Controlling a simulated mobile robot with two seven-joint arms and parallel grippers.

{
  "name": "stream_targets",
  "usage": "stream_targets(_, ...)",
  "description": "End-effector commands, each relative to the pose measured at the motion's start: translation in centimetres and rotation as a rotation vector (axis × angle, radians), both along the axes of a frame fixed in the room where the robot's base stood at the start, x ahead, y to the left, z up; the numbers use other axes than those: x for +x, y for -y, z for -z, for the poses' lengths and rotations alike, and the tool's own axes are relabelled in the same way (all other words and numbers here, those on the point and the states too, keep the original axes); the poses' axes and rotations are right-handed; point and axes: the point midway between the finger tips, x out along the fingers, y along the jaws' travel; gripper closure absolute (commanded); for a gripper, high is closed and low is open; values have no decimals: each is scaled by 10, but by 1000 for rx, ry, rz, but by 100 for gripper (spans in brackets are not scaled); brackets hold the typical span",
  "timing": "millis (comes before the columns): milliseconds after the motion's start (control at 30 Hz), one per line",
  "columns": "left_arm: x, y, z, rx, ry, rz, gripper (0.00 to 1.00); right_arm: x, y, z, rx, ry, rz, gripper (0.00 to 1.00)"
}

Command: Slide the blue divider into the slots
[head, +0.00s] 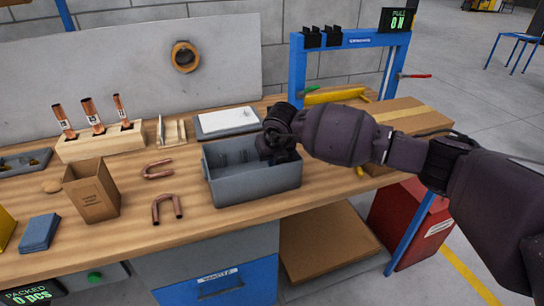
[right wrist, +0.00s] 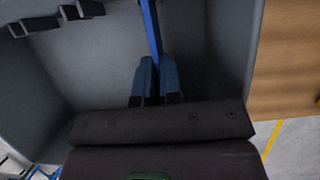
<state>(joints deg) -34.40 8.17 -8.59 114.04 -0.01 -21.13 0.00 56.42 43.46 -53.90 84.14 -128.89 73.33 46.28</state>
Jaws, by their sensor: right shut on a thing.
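The grey open box (head: 255,186) stands on the wooden bench, and its inside also fills much of the right wrist view (right wrist: 75,75). Small dark slot ribs (head: 235,157) line its far inner wall; ribs also show in the right wrist view (right wrist: 82,10). My right gripper (head: 279,150) reaches in over the right part of the box. In the right wrist view its fingers (right wrist: 157,82) are shut on the thin blue divider (right wrist: 151,30), seen edge-on inside the box outline. The divider is hidden in the head view, and whether it sits in any slot cannot be told. My left gripper is not in view.
Left of the box lie two copper U-bends (head: 166,208), a cardboard box (head: 92,190) and a wooden block (head: 100,142) with copper tubes. A tray with a white sheet (head: 228,121) lies behind. A blue frame (head: 297,70) and larger carton (head: 400,115) stand right.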

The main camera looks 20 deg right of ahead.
Motion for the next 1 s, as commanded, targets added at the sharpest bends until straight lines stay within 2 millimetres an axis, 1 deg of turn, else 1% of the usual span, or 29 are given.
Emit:
stream_targets(200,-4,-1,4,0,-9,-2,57,0,0,5,0,-1,0,100)
stream_targets(500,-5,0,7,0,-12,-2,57,0,0,11,0,-1,0,100)
stream_targets(533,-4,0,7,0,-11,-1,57,0,0,11,0,0,0,93)
stream_targets(700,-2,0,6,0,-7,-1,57,0,0,10,0,0,0,67)
stream_targets(733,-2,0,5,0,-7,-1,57,0,0,10,0,0,0,64)
stream_targets(1000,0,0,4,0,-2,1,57,0,0,11,0,0,0,64)
